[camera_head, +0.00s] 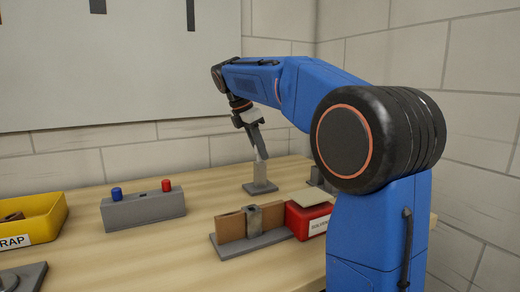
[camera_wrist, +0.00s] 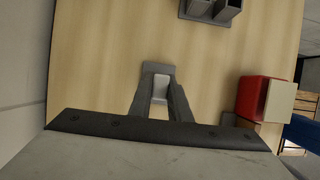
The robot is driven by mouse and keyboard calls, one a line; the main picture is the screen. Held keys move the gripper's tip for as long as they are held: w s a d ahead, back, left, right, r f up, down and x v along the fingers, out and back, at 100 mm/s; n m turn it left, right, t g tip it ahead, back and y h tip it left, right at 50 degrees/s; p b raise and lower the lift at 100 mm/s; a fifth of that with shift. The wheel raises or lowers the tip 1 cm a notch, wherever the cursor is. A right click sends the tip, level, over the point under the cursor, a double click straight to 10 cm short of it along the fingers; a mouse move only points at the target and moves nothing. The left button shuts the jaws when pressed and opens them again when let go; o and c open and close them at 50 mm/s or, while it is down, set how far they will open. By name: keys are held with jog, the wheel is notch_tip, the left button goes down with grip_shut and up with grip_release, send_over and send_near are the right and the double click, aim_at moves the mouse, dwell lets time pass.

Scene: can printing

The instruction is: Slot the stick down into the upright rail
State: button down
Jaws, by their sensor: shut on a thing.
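My gripper (camera_head: 257,143) points down over the back middle of the bench. It is shut on the pale stick (camera_head: 262,168), which stands roughly upright between the fingers and reaches toward a small grey base plate (camera_head: 260,188). In the wrist view the stick (camera_wrist: 160,90) shows between the fingertips with the base plate (camera_wrist: 157,68) beyond it. I cannot tell whether the stick still touches the plate. Two grey uprights on a dark plate (camera_wrist: 228,15) sit at the top of the wrist view; they may be the rail. In the head view my arm mostly hides that area.
A red solvent box (camera_head: 308,219) stands at the front right, beside a brown board in a grey fixture (camera_head: 233,227). A grey block (camera_head: 145,210) with blue and red knobs and a yellow scrap bin (camera_head: 42,219) are at left. Bare bench lies between them.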

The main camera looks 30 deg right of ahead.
jog(key=shift+f, duration=0.35)
jog(key=c, duration=1.6)
grip_release()
jog(key=shift+o, duration=0.2)
jog(key=v, duration=1.7)
jog(key=shift+r, duration=0.15)
